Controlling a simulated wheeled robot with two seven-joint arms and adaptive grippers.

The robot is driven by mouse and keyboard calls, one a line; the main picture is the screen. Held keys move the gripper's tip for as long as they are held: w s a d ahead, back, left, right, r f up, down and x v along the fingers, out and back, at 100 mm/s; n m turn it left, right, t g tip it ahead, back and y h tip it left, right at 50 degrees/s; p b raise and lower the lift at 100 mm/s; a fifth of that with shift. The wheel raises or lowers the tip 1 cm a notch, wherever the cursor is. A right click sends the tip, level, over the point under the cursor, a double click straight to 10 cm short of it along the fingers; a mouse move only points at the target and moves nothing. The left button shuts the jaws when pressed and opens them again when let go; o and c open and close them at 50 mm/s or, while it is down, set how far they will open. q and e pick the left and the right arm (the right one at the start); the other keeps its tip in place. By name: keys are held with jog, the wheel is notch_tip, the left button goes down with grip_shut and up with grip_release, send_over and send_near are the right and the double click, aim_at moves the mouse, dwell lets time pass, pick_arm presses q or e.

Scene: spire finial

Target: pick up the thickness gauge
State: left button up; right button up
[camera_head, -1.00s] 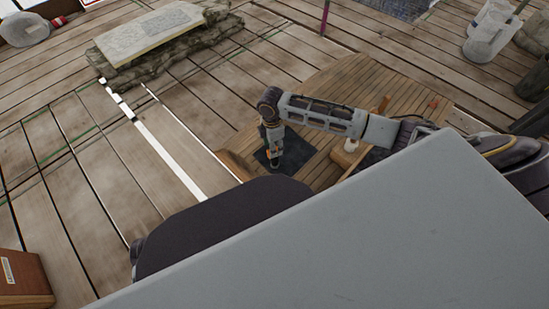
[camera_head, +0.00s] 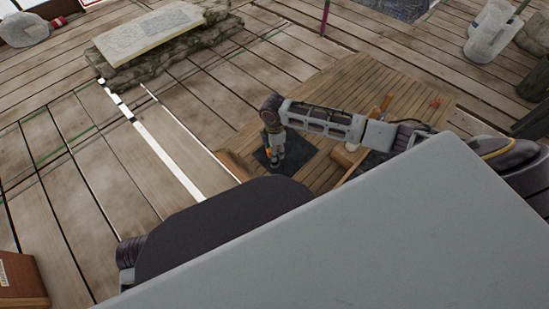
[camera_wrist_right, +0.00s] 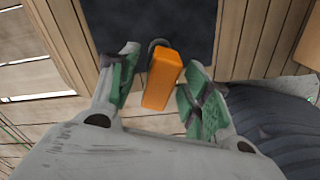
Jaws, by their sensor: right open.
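The thickness gauge is an orange block (camera_wrist_right: 162,78) with a dark rounded end, over the dark mat (camera_wrist_right: 150,22) in the right wrist view. My right gripper (camera_wrist_right: 158,80) is open, with one green-padded finger on each side of the gauge. A gap shows beside the gauge on both sides, so it does not look clamped. In the head view my right gripper (camera_head: 275,165) points down over the dark mat (camera_head: 298,163). A small orange patch (camera_head: 268,153) shows there beside the gripper. My left gripper is not in view.
The mat lies on a slatted wooden surface (camera_head: 345,95). A small white-topped object (camera_head: 351,147) and an upright wooden piece (camera_head: 385,103) are to its right. A stone slab (camera_head: 150,32) lies at the back left. A brown box (camera_head: 20,280) is at the lower left.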

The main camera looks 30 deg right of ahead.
jog(key=shift+f, duration=0.15)
dwell(0.3)
grip_shut()
